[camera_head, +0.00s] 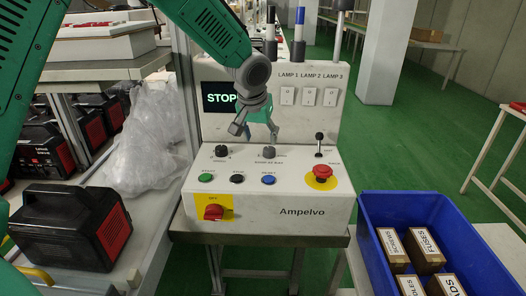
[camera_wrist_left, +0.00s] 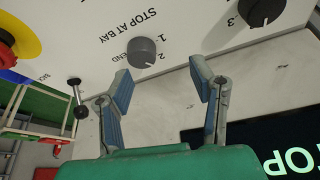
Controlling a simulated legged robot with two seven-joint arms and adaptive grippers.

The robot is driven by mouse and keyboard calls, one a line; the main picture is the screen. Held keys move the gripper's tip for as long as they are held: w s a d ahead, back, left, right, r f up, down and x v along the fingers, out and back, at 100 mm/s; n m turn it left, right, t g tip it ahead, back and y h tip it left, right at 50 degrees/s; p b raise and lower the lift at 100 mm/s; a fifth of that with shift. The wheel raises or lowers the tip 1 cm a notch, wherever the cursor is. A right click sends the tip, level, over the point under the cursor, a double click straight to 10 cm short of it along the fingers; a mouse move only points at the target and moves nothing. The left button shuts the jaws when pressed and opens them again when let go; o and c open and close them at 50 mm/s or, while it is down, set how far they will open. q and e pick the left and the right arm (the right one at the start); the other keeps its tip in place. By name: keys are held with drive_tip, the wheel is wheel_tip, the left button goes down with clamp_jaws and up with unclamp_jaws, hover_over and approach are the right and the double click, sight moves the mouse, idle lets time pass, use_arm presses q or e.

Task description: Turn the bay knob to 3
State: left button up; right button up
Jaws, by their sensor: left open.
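The bay knob (camera_head: 269,152) is a small dark round knob on the sloped white panel, above the blue button. In the left wrist view the grey knob (camera_wrist_left: 142,52) has the print STOP AT BAY, 1, 2 and END around it, upside down. Its setting is too small to read surely. My left gripper (camera_head: 257,128) is above and behind the knob. In the left wrist view my gripper (camera_wrist_left: 160,80) is open and empty, its fingers apart, with the knob just beyond the fingertips, nearer the left finger. My right gripper is not in view.
A second dark knob (camera_head: 221,151) stands left of the bay knob. A red emergency button (camera_head: 322,172), a small lever (camera_head: 319,140) and a red rotary switch (camera_head: 213,212) are on the same console. The STOP screen (camera_head: 217,98) is behind my gripper. A blue crate (camera_head: 372,235) stands right.

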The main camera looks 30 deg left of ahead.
sight(268, 148)
use_arm(q)
drive_tip(key=d+f, duration=0.1)
drive_tip(key=w+d+f, duration=0.1)
drive_tip(key=d+f, duration=0.1)
drive_tip(key=shift+w+d+b, duration=0.3)
drive_tip(key=shift+f, duration=0.2)
drive_tip(key=a, duration=0.1)
drive_tip(key=a+f, duration=0.1)
drive_tip(key=shift+w+a, duration=0.2)
drive_tip(key=shift+a, duration=0.15)
drive_tip(key=shift+a+f, duration=0.1)
drive_tip(key=shift+a, duration=0.15)
drive_tip(key=c, duration=0.4)
drive_tip(key=shift+s, duration=0.1)
drive_tip(key=c, duration=0.3)
drive_tip(key=shift+d, duration=0.45)
drive_tip(key=c, duration=0.4)
drive_tip(key=shift+d+r, duration=0.2)
drive_tip(key=shift+d, duration=0.4)
drive_tip(key=shift+a, duration=0.6)
drive_tip(key=shift+d, duration=0.1)
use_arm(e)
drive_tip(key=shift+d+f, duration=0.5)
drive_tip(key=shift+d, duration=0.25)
